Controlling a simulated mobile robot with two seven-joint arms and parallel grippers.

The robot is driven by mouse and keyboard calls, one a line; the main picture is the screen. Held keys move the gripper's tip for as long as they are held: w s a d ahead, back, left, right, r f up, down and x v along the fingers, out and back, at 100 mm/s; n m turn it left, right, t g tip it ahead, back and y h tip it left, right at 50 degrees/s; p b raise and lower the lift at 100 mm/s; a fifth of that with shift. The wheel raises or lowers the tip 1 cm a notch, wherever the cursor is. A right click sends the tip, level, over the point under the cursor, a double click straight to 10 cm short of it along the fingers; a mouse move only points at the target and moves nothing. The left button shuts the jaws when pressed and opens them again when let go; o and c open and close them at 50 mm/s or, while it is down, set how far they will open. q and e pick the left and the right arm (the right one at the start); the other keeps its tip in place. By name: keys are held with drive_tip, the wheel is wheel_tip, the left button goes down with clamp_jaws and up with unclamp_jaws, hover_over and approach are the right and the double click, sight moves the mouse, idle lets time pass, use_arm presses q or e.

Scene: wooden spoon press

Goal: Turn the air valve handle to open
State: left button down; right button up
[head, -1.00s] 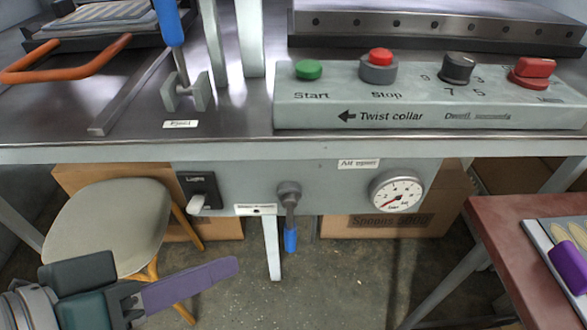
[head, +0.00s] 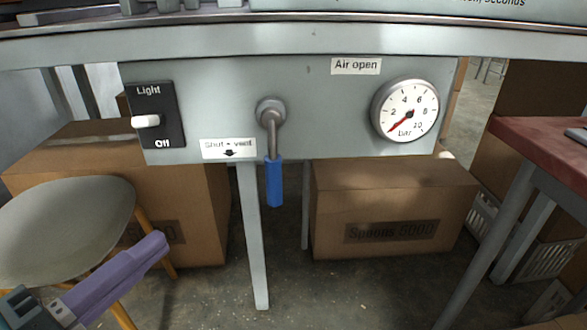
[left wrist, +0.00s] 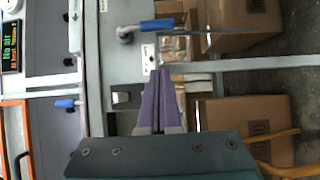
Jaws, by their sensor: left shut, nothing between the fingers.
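The air valve handle (head: 273,180) has a blue grip on a grey metal lever. It hangs straight down from its pivot on the grey panel (head: 330,118), beside the "Shut - vent" label (head: 228,148). The "Air open" label (head: 356,66) is up and right of the pivot. The gauge (head: 405,110) needle points low, near zero. My left gripper (head: 160,242) has purple fingers, is shut and empty, and is apart from the handle, lower left of it. In the left wrist view the handle (left wrist: 158,24) shows beyond the shut fingertips (left wrist: 160,72). My right gripper is not in view.
A light switch (head: 148,120) is left of the valve. A stool (head: 65,225) stands at lower left near my gripper. Cardboard boxes (head: 395,205) and a table leg (head: 252,240) are below the panel. A red-topped table (head: 545,148) is at right.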

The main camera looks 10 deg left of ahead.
sight(273, 163)
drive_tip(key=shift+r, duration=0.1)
use_arm(q)
drive_tip(key=s+d+b+x, duration=0.1)
drive_tip(key=d+b+x, duration=0.1)
drive_tip(key=x, duration=1.1)
drive_tip(key=shift+d+b, duration=0.3)
drive_tip(key=shift+d, duration=0.05)
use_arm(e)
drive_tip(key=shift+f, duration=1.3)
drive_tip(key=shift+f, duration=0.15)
